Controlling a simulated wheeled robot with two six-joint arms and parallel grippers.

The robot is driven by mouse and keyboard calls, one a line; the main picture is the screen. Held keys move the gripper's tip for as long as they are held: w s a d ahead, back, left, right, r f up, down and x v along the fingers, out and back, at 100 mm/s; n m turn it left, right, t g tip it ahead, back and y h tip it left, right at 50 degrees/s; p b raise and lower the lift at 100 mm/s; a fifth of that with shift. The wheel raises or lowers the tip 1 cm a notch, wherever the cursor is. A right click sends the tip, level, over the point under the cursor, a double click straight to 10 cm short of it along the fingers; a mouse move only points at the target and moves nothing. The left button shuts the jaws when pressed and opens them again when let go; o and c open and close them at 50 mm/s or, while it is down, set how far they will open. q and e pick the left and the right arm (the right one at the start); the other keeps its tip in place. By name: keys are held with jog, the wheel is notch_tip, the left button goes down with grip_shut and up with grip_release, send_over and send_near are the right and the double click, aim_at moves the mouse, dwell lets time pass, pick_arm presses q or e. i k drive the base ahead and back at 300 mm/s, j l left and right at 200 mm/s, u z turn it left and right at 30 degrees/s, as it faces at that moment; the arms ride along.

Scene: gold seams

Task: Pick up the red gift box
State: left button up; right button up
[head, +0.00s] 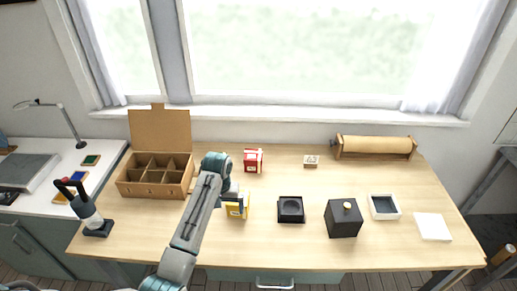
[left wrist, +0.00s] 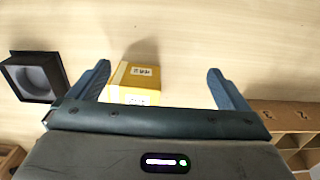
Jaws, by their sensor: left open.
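The red gift box (head: 253,160) stands on the wooden table near the window side, with white markings on it. It does not show in the left wrist view. My left gripper (head: 236,193) is open over the table, nearer the front than the red box and apart from it. A yellow gift box (head: 237,210) with a white band is close to the gripper, partly hidden by it. In the left wrist view, the yellow box (left wrist: 135,85) lies between the open fingers (left wrist: 157,78), nearer the left one. My right gripper is not in view.
A cardboard box with compartments (head: 151,190) stands at the left. A black tray (head: 291,210), a black box (head: 343,219), a white tray (head: 384,207) and a paper roll (head: 375,147) are to the right. A small stamped block (head: 311,161) is at the back. The table around the red box is clear.

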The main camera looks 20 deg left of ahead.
aim_at(253, 160)
jog(key=i, duration=1.1)
